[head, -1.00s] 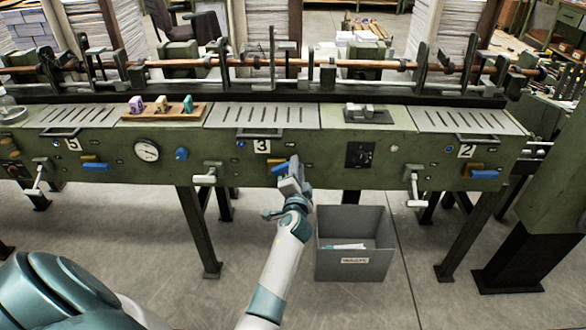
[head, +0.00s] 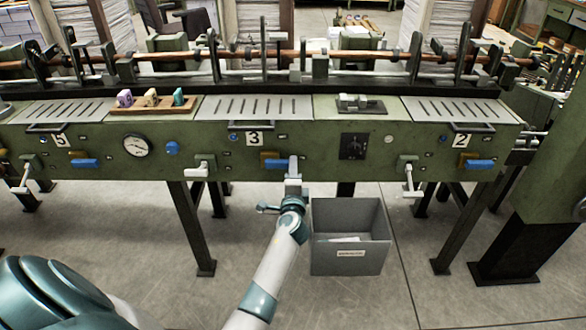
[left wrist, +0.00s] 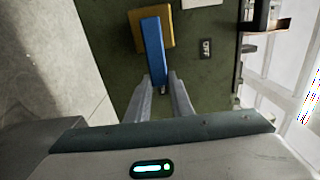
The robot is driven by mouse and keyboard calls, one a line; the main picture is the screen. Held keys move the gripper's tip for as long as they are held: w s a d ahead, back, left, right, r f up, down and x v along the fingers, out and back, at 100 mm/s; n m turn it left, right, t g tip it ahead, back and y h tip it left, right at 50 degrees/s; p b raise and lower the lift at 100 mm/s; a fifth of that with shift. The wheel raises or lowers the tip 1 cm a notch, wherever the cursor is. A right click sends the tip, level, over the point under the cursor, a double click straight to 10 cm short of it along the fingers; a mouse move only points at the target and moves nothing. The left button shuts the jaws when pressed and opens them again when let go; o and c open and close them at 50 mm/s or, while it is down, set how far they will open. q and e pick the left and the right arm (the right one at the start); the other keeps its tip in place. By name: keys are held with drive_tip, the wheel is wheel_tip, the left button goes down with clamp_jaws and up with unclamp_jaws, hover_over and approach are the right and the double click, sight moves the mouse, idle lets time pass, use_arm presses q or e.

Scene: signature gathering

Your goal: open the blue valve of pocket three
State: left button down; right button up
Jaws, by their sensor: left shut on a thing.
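The blue valve (head: 276,163) of pocket three is a blue lever on a brass plate, on the green machine front below the "3" label (head: 254,139). It lies level, its free end to the right. My left gripper (head: 293,167) is at that free end and shut on it. In the left wrist view the blue lever (left wrist: 153,45) runs from the brass plate (left wrist: 138,30) down between my two fingers (left wrist: 162,95). An "OFF" label (left wrist: 206,48) is on the panel beside it. My right gripper is not in view.
Similar blue levers sit under "5" (head: 85,163) and "2" (head: 479,164). A grey waste bin (head: 350,262) stands on the floor below.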

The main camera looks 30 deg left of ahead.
use_arm(q)
drive_tip(key=c, duration=1.6)
unclamp_jaws()
drive_tip(key=shift+o, duration=0.2)
